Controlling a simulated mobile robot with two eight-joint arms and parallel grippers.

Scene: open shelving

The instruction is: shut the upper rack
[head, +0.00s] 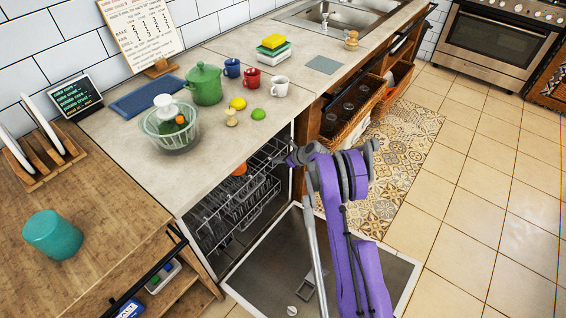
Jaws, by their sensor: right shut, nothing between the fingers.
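The dishwasher stands open under the counter, with its door (260,262) folded down flat. The upper rack (266,158) is a wire rack in the top of the opening, with an orange item (240,169) in it. How far it sticks out is hard to tell. The lower wire rack (232,216) sits beneath it. My right gripper (287,159), on the purple arm, is at the right end of the upper rack, shut and empty. Whether it touches the rack cannot be told. My left gripper is not in view.
The counter (130,182) above holds a salad spinner (171,126), a green pot (204,84) and several mugs. Wicker baskets (352,108) stick out from the shelving at the right. The tiled floor (480,190) further right is clear.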

